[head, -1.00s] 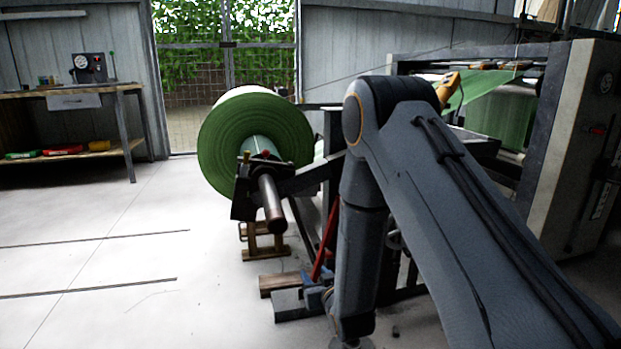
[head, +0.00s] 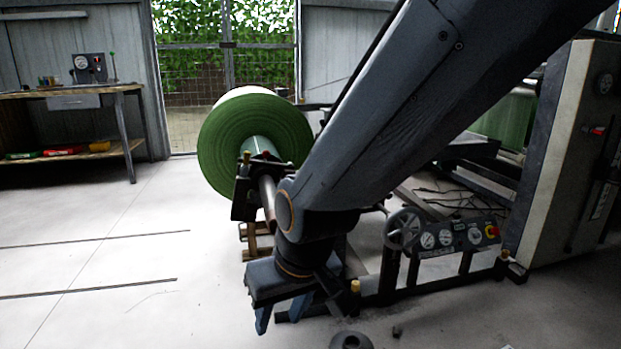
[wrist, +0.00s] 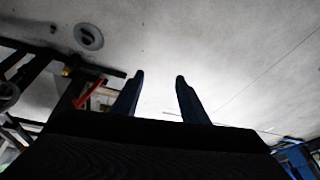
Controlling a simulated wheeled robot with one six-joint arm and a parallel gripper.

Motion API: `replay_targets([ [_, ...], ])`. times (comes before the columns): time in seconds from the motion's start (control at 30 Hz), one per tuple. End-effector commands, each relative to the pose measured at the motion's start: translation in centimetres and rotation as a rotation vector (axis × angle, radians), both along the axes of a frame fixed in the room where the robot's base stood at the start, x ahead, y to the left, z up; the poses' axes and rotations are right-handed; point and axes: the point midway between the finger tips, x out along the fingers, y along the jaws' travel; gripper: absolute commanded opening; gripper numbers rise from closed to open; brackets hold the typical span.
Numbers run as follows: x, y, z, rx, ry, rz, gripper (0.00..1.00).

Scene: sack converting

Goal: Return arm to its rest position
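My gripper (head: 281,314) hangs at the end of my arm in the middle of the head view, low and pointing down toward the floor, in front of the green roll. In the wrist view its two dark blue fingers (wrist: 157,80) stand apart with bare floor between them. Nothing is held. My arm reaches down from the upper right of the head view and hides part of the machine behind it.
The green roll (head: 246,142) sits on its shaft behind my gripper. A gauge panel with a handwheel (head: 403,229) stands to the right, beside a tall cabinet (head: 573,150). A workbench (head: 72,93) is at the far left. The left floor is clear.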

Motion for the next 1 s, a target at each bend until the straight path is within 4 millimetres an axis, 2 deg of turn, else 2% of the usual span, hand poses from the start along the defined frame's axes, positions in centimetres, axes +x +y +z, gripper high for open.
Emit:
replay_targets([
  [0.03,-1.8,-0.2,0.8,-0.007,0.028,0.015,0.40],
  [0.1,-4.2,-0.8,1.4,-0.025,0.073,0.033,0.40],
  [0.2,-7.0,-1.5,2.2,-0.044,0.125,0.054,0.40],
  [0.5,-13.8,-3.8,4.0,-0.095,0.250,0.112,0.40],
  [0.87,-12.6,-5.6,7.7,-0.105,0.250,0.031,0.40],
  [1.0,-12.2,-6.7,9.9,-0.112,0.254,-0.011,0.40],
])
